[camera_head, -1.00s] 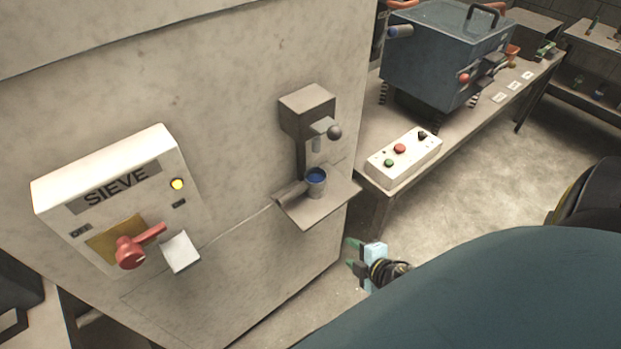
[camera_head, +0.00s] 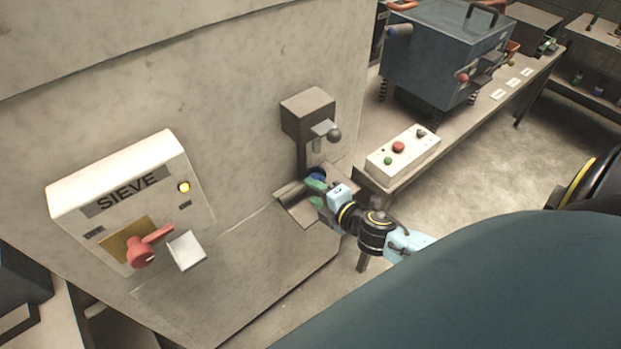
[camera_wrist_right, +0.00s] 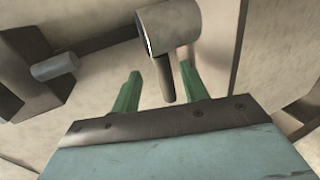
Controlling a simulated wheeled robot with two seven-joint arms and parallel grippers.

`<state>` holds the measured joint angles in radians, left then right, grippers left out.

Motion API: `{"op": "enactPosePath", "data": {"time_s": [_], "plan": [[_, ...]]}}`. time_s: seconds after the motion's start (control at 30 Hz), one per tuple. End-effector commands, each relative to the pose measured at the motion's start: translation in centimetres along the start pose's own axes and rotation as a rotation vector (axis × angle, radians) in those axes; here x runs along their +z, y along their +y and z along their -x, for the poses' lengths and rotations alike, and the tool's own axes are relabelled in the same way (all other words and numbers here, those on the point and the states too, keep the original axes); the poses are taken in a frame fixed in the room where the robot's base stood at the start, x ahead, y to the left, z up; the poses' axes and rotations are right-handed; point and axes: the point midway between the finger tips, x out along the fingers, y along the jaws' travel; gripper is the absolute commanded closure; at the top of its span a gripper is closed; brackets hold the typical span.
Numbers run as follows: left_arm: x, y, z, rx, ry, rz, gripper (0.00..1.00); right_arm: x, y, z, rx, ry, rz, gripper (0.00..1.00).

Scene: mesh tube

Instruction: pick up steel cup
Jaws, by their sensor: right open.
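The steel cup (camera_head: 317,174), with a blue inside, stands on a small shelf (camera_head: 296,208) fixed to the pale machine wall. My right gripper (camera_head: 313,189) is at the cup's near side and hides most of it in the head view. In the right wrist view the grey cup (camera_wrist_right: 176,27) lies just ahead of the fingers, with a bar like a handle pointing back between them. The right gripper (camera_wrist_right: 160,72) is open, with a green finger on each side of that bar. It does not hold the cup. My left gripper is not in view.
A dispenser block (camera_head: 307,114) with a dark knob overhangs the cup's shelf. A SIEVE panel (camera_head: 125,185) with a red lever is at the left. A white button box (camera_head: 402,157) and a blue machine (camera_head: 440,60) stand on the bench at the right.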

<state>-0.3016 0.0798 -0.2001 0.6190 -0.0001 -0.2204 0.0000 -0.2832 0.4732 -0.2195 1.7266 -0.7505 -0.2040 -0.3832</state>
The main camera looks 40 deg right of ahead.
Motion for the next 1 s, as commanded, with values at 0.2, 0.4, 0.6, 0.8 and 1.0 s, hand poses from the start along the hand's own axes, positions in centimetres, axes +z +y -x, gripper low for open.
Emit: {"op": "enactPosePath", "data": {"time_s": [0.2, 0.4, 0.6, 0.8, 1.0], "plan": [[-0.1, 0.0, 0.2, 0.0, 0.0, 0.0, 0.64, -0.1, 0.0, -2.1, 0.001, 0.0, -0.003, 0.56], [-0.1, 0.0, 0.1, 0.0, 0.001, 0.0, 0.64, -0.1, -0.2, -4.7, 0.0, 0.0, -0.002, 0.56], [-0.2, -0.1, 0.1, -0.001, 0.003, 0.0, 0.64, -0.1, -0.3, -5.3, -0.002, 0.002, -0.001, 0.56], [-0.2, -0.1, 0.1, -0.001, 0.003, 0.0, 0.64, -0.1, -0.3, -5.3, -0.001, 0.001, -0.002, 0.65], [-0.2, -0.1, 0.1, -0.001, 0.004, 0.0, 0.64, -0.1, -0.3, -5.3, -0.001, 0.001, -0.002, 0.91]]}}
